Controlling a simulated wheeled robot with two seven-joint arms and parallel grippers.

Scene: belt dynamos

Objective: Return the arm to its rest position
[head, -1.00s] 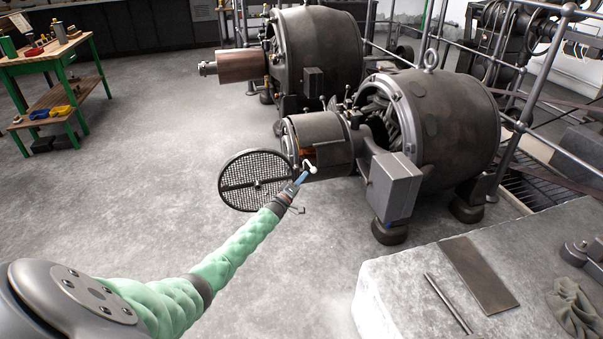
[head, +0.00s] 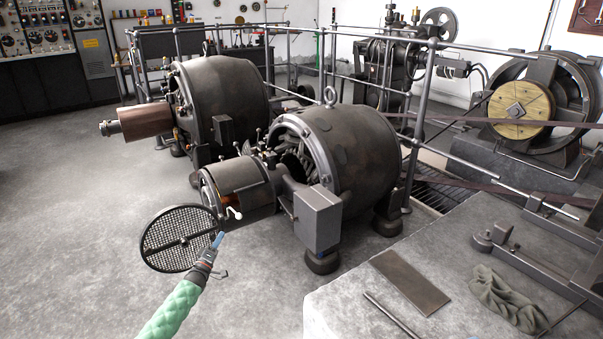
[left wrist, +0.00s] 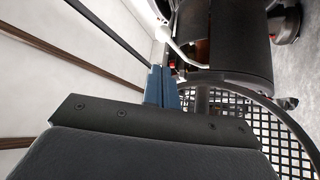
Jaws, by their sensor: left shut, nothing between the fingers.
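My left arm, in a green sleeve, comes in from the bottom of the head view. My left gripper (head: 216,241) has blue fingers, shut with nothing between them. It is in front of the round black mesh guard's right edge, just below a white-tipped handle (head: 233,213) on the nearer dynamo (head: 345,150). The mesh guard (head: 165,240) stands out at that dynamo's left end. In the left wrist view the blue fingers (left wrist: 161,88) are together, with the white handle (left wrist: 182,45) beyond them and the mesh (left wrist: 290,145) at lower right. My right gripper is out of view.
A second dynamo (head: 225,95) stands behind. A pale stone block (head: 340,305) at lower right bears a flat plate (head: 410,282), a rod (head: 392,315) and a crumpled cloth (head: 508,298). Railings (head: 418,110) run behind. The floor at left (head: 70,210) is clear.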

